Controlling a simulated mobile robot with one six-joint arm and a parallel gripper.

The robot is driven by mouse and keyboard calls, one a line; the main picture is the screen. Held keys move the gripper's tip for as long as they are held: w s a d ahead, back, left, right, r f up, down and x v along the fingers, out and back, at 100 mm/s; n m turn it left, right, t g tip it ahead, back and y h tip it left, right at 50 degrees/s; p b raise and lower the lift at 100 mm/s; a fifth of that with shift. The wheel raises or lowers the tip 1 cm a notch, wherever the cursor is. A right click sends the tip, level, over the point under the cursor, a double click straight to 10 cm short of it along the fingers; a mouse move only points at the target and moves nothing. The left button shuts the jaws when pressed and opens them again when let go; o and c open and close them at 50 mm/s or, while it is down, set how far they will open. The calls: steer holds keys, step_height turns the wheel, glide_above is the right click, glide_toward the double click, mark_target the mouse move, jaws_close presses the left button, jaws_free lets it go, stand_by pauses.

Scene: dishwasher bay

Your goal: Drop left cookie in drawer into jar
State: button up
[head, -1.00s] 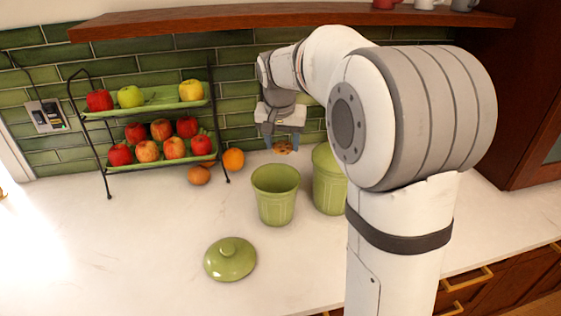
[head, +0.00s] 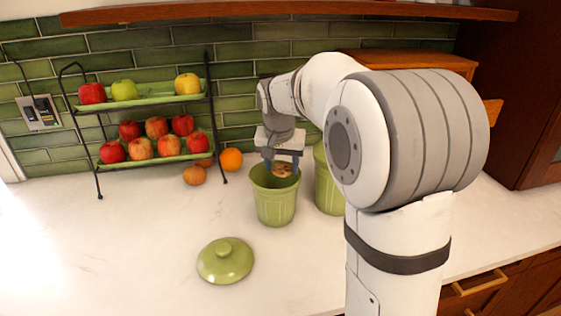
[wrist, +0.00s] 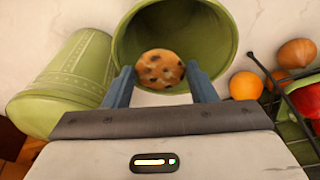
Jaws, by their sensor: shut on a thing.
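A round chocolate-chip cookie (wrist: 160,69) is held between the two blue-grey fingers of my gripper (wrist: 161,84). In the head view the cookie (head: 282,170) is at the mouth of the open green jar (head: 276,205), with my gripper (head: 282,163) just over the rim. In the wrist view the jar's opening (wrist: 205,35) lies behind the cookie and surrounds much of it. I cannot tell exactly how deep the cookie sits. The green lid (head: 225,261) lies on the counter in front of the jar.
A second green jar (head: 328,190) stands close on the right, partly hidden by my arm. A two-tier fruit rack (head: 145,160) stands at the left, with an orange (head: 231,159) beside it. The white counter (head: 120,245) is clear at the front left.

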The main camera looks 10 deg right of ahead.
steer(key=o, duration=0.7)
steer(key=shift+r, duration=0.1)
steer(key=v, duration=0.7)
steer(key=shift+s+r, duration=0.15)
steer(key=shift+r, duration=0.15)
steer(key=s+f+n, duration=0.1)
steer(key=s+f, duration=0.3)
steer(key=s, duration=0.4)
steer(key=s+f+n, duration=0.2)
steer(key=s+f, duration=0.2)
steer(key=s, duration=0.5)
steer(key=s+f+n+y, duration=0.1)
steer(key=s+f, duration=0.3)
steer(key=s, duration=0.4)
steer(key=shift+s+d+f+n, duration=0.3)
steer(key=shift+s+d+f, duration=0.05)
steer(key=shift+d+f, duration=0.05)
